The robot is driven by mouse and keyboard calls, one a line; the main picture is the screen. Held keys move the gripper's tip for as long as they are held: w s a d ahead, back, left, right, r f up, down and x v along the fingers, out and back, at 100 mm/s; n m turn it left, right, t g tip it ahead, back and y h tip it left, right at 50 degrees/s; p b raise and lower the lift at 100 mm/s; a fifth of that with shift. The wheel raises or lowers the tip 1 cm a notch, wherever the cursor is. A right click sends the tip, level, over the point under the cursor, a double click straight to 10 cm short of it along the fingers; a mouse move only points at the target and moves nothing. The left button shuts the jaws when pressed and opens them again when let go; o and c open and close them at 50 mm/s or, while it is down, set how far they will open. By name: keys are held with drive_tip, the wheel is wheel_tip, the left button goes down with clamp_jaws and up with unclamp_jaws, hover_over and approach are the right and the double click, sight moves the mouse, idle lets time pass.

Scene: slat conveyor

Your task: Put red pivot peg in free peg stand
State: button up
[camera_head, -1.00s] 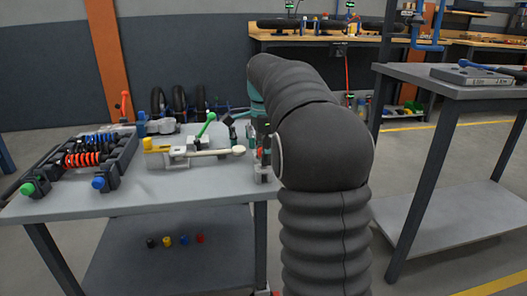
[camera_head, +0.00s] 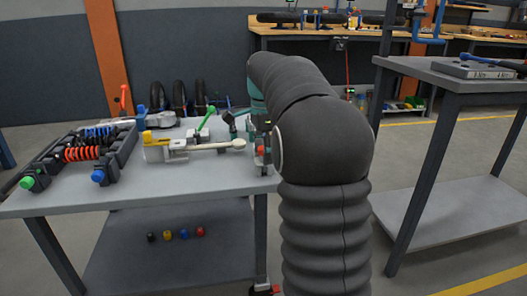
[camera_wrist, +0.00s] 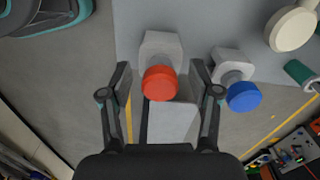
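In the wrist view my gripper (camera_wrist: 160,74) is open, with one finger on each side of the red-capped peg (camera_wrist: 160,84). The red cap lies between the fingertips, with a visible gap on both sides. The peg sits at a light grey block stand (camera_wrist: 161,44). To its right a blue-capped peg (camera_wrist: 243,96) sits at a similar grey block (camera_wrist: 228,56). In the head view my arm hides most of the gripper, near the right edge of the grey table (camera_head: 190,188). I cannot make out an empty peg stand.
A clamp-like fixture with a yellow end (camera_head: 155,139) and a black rack with springs (camera_head: 84,152) stand on the table. Several small coloured caps (camera_head: 176,234) lie on the lower shelf. Another grey table (camera_head: 470,85) stands at the right, with open floor between.

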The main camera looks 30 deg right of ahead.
wheel_tip(320, 180, up, 10)
drive_tip(key=shift+r, duration=1)
drive_tip(key=s+a+n+t+p, duration=0.3)
drive_tip(key=s+a+n, duration=0.65)
drive_tip(key=s, duration=0.35)
drive_tip(key=s+a+f+n+t+p, duration=0.1)
drive_tip(key=s+a+f+n, duration=0.2)
drive_tip(key=s+f+n, duration=0.2)
drive_tip(key=s+a+f+n+t+p, duration=0.1)
drive_tip(key=s+a+f+n, duration=0.3)
drive_tip(key=s+f, duration=0.4)
drive_tip(key=shift+s+n+t, duration=0.3)
drive_tip(key=shift+s+n, duration=0.15)
drive_tip(key=shift+s, duration=0.65)
